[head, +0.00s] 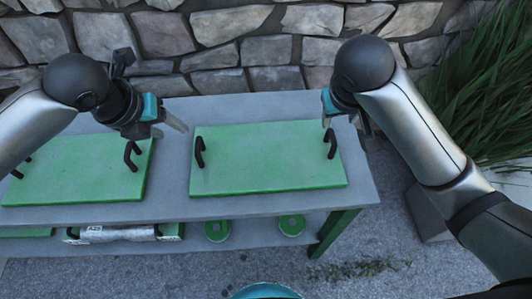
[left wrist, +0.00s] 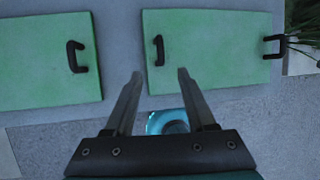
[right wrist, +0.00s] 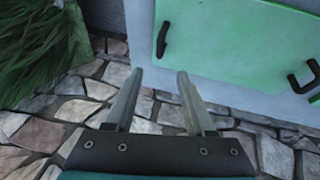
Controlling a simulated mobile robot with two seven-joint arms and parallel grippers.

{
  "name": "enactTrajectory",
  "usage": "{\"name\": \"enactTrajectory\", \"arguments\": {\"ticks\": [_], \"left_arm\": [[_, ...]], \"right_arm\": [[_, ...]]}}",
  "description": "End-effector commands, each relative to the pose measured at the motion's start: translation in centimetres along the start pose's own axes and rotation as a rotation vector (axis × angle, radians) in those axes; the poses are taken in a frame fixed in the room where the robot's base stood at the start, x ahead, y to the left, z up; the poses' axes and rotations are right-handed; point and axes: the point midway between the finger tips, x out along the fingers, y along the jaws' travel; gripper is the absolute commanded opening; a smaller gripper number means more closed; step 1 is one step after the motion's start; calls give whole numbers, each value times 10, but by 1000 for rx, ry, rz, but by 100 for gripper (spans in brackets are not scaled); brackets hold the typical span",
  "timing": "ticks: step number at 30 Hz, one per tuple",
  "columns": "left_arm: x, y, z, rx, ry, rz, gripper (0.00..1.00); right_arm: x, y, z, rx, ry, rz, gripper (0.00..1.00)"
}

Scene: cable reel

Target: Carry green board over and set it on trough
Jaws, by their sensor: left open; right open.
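The right green board (head: 265,160) lies flat on the grey table, with a black handle at its left end (head: 199,152) and another at its right end (head: 330,143). My left gripper (head: 178,122) is open and empty, above the gap left of this board. In the left wrist view, its fingertips (left wrist: 160,74) appear on either side below the left handle (left wrist: 159,50). My right gripper (head: 345,122) is open and empty, near the right handle. In the right wrist view, that handle (right wrist: 163,38) lies just beyond the fingertips (right wrist: 160,72). I cannot identify a trough.
A second green board (head: 75,175) with black handles lies on the left of the table (head: 255,206). Green discs (head: 291,225) and a silver roll (head: 125,234) are on the lower shelf. A stone wall (head: 250,50) stands behind; grass (head: 490,90) and a grey block (head: 425,212) are right.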

Motion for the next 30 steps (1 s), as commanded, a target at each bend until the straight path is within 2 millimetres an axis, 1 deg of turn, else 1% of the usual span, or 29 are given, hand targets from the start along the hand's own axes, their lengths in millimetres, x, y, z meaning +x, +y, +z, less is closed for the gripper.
{"name": "enactTrajectory", "arguments": {"ticks": [9,11,14,17,24,30], "left_arm": [[1,0,0,3,0,-1,56],[4,0,0,3,1,-1,56],[13,-1,0,1,2,-3,56],[30,-1,-2,0,5,-2,56],[76,-1,-1,-1,4,-1,56],[110,-1,-1,0,3,-1,56]], "right_arm": [[1,0,0,1,0,0,55],[4,0,0,2,-1,0,55],[14,0,0,2,-4,-1,55],[30,0,2,1,-6,-1,55],[76,1,1,0,-4,3,55],[109,1,0,1,-3,2,55]]}}
